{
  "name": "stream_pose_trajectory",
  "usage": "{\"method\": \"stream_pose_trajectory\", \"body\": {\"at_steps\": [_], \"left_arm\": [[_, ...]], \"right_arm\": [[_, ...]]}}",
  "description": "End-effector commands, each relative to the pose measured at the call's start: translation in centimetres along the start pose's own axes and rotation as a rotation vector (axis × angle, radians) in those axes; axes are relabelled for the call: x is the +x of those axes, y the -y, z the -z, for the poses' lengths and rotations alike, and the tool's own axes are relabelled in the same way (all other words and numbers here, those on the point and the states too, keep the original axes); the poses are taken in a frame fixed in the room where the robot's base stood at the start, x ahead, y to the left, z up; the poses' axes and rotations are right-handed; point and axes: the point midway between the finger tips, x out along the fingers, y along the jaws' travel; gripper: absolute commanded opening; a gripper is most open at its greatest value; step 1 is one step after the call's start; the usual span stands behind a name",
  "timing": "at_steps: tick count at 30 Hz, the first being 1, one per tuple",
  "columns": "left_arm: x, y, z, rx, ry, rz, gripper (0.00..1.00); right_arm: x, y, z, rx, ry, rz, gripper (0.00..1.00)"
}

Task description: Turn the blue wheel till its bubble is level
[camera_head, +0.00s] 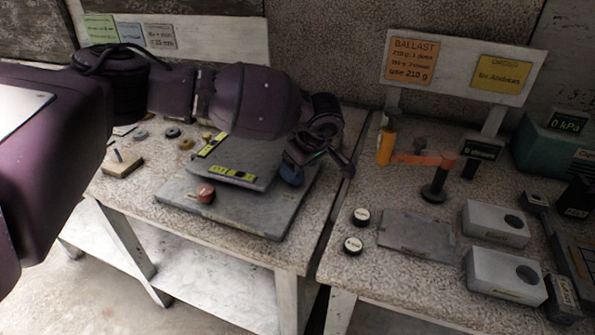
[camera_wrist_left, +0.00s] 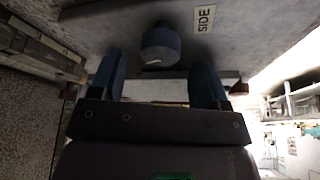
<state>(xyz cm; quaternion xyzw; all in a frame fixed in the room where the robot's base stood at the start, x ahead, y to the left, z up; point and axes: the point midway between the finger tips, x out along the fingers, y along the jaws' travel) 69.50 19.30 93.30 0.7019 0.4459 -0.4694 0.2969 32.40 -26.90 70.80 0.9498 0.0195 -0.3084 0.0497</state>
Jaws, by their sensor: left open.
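The blue wheel (camera_head: 291,176) sits at the right edge of a grey levelling plate (camera_head: 250,181); my gripper partly covers it in the head view. In the left wrist view the blue wheel (camera_wrist_left: 160,44) lies ahead, between the lines of the two fingers. My left gripper (camera_head: 318,165) is open at the wheel; in the wrist view its fingers (camera_wrist_left: 160,66) stand apart on either side, and contact cannot be told. Two yellow-green bubble vials, one at the left (camera_head: 213,145) and one at the front (camera_head: 234,174), lie on the plate; their bubbles are too small to read. My right gripper is not in view.
A red wheel (camera_head: 205,193) stands at the plate's front left. The plate is over a wider grey base (camera_head: 262,216) on the speckled table. Small rings (camera_head: 172,133) and a wooden peg block (camera_head: 122,163) lie left. An orange-armed stand (camera_head: 425,160) is on the right table.

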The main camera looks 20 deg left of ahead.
Motion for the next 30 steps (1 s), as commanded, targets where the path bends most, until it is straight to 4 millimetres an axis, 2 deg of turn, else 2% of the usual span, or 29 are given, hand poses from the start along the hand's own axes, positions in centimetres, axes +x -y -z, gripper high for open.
{"method": "stream_pose_trajectory", "body": {"at_steps": [1,6,17,20,27,30], "left_arm": [[0.8,0.0,-0.1,0.000,0.001,0.003,0.70],[2.1,0.0,0.0,-0.001,0.002,0.001,0.70],[2.4,0.0,0.1,-0.001,0.001,-0.001,0.70],[2.4,0.0,0.1,-0.001,0.001,-0.001,0.57],[2.4,0.0,0.0,-0.001,0.001,-0.001,0.21],[2.4,0.0,0.0,-0.003,0.001,0.000,0.20]], "right_arm": [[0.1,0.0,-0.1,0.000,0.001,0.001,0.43],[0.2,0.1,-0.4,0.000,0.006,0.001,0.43],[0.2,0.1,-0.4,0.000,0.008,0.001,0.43],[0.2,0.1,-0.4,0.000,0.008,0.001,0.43],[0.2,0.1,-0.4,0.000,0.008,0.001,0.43],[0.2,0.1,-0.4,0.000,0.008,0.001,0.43]]}}
